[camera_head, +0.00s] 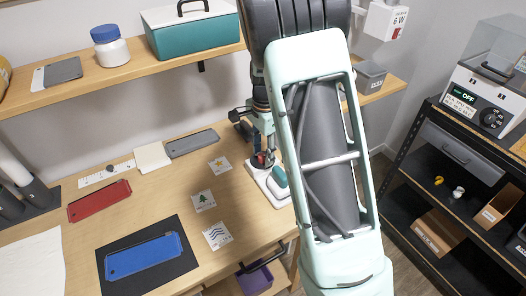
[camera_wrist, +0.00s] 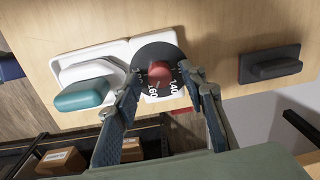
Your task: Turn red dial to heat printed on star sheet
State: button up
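The red dial (camera_wrist: 160,73) sits at the centre of a black numbered disc (camera_wrist: 150,52), where 160 and 140 are readable. The disc is at one end of a white base (camera_wrist: 72,60) with a teal-handled tool (camera_wrist: 85,93) beside it. My gripper (camera_wrist: 161,76) is open, its fingertips on either side of the dial; a gap seems to show, but contact is unclear. In the head view, my gripper (camera_head: 262,148) is down at the base (camera_head: 256,170). The star sheet (camera_head: 220,164) lies left of the base; its printed heat is too small to read.
A tree sheet (camera_head: 203,200) and a wave sheet (camera_head: 217,236) lie nearer the front. A blue case (camera_head: 145,257) on a black mat, a red case (camera_head: 99,200) and a grey case (camera_head: 192,142) lie on the table. A shelf (camera_head: 130,66) overhangs the back.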

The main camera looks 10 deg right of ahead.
aim_at(264, 156)
notch_tip(264, 156, up, 12)
jog(key=shift+s, duration=0.2)
jog(key=shift+d, duration=0.1)
dwell(0.4)
